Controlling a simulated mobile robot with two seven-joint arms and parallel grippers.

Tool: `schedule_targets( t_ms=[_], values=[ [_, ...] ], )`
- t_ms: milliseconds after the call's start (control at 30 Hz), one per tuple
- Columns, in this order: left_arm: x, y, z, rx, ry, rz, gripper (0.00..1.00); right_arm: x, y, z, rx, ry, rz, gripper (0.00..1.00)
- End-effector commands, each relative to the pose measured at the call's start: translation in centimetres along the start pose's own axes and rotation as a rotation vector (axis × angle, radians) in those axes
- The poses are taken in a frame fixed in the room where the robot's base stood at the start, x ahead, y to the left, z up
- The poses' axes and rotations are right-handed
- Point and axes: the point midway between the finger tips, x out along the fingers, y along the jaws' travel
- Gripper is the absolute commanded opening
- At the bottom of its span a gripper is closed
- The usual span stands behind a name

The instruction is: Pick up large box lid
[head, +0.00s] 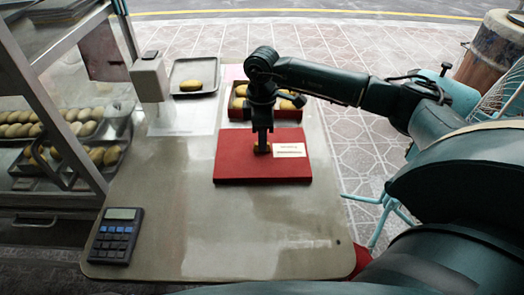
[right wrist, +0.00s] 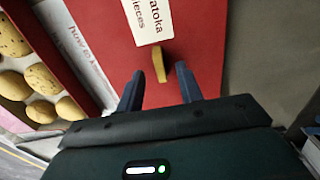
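The large box lid (head: 240,170) is a flat red panel lying on the table, with a white label and a small yellowish handle (right wrist: 160,65) standing up from it. It also fills the middle of the right wrist view (right wrist: 195,45). My right gripper (head: 263,150) reaches down over the lid's middle. In the right wrist view its two dark fingers (right wrist: 157,82) are apart, with the handle just beyond the fingertips, roughly between them. Nothing is held. In the head view the gripper partly hides the handle. My left gripper does not show.
An open red box (head: 291,114) of bread pieces stands behind the lid. A tray (head: 206,64) with one loaf and a white device (head: 150,78) are at the back left. A calculator (head: 115,235) lies front left. A glass case (head: 60,195) borders the left. The front table (head: 220,240) is clear.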

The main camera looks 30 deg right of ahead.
Motion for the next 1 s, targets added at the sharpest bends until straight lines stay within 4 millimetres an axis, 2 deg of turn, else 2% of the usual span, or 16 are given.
schedule_targets(
  t_ms=[33, 133, 400, 833, 1000],
  values=[
    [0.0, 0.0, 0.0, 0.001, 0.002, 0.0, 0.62, 0.8, -0.1, 0.0, 0.0, -0.002, -0.003, 0.36],
    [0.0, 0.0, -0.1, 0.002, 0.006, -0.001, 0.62, 1.7, -0.1, 0.0, 0.0, -0.001, -0.001, 0.36],
    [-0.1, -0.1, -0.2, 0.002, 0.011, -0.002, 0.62, 1.9, -0.1, -0.1, -0.001, 0.001, 0.0, 0.36],
    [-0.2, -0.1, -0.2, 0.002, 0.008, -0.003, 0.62, 1.9, -0.1, -0.1, -0.001, 0.001, 0.0, 0.01],
    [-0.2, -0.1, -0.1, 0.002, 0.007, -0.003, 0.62, 1.9, -0.1, -0.1, -0.001, 0.001, 0.0, 0.0]
  ],
)
